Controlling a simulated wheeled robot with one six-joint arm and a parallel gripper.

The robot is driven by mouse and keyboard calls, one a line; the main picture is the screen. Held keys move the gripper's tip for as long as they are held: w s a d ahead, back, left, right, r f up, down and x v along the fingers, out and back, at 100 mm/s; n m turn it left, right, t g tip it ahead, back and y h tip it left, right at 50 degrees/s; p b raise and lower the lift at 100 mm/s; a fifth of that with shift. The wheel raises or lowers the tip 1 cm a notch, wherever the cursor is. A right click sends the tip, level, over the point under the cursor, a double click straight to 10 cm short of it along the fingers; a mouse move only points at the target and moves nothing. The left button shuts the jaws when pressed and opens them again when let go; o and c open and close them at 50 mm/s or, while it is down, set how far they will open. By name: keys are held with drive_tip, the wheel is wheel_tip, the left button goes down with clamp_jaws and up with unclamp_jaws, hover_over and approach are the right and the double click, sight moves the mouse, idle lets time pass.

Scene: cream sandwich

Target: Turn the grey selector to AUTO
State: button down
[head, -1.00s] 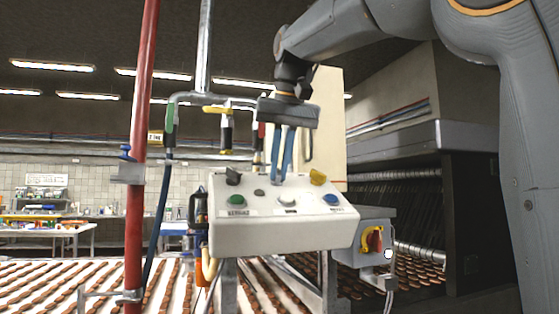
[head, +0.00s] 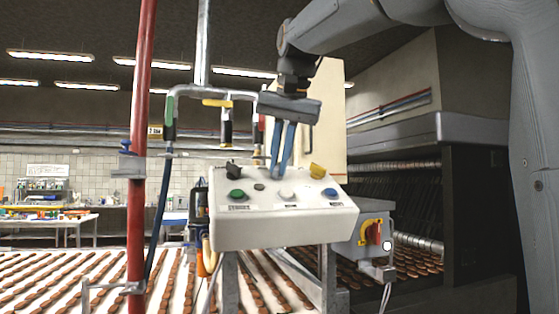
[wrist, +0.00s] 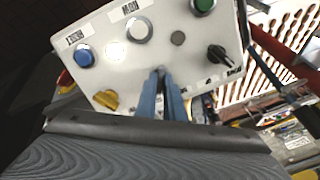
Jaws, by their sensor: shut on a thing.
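A white control box (head: 290,235) stands in the middle of the head view, with buttons and selectors on its sloped top. My gripper (head: 278,174) reaches down to the back row of that top, between a black selector (head: 233,170) and a yellow selector (head: 317,171). In the wrist view its blue fingertips (wrist: 161,72) are shut on the small grey selector (wrist: 160,69). The fingers hide most of the selector, so I cannot read its position. The AUTO mark cannot be made out.
Green (head: 237,194), white (head: 286,195) and blue (head: 329,193) buttons line the panel's front, with a small dark button (head: 259,187) behind. A red pipe (head: 136,220) stands to the left. A grey switch box (head: 362,232) with a red-and-yellow switch sits at the lower right. Biscuit conveyors run below.

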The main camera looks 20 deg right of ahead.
drive_tip(key=shift+r, duration=0.1)
drive_tip(key=c, duration=1.9)
unclamp_jaws()
drive_tip(key=shift+o, duration=0.2)
drive_tip(key=b+v, duration=0.1)
drive_tip(key=v, duration=0.6)
drive_tip(key=shift+s+r, duration=0.15)
drive_tip(key=shift+r, duration=0.2)
drive_tip(key=shift+d, duration=0.1)
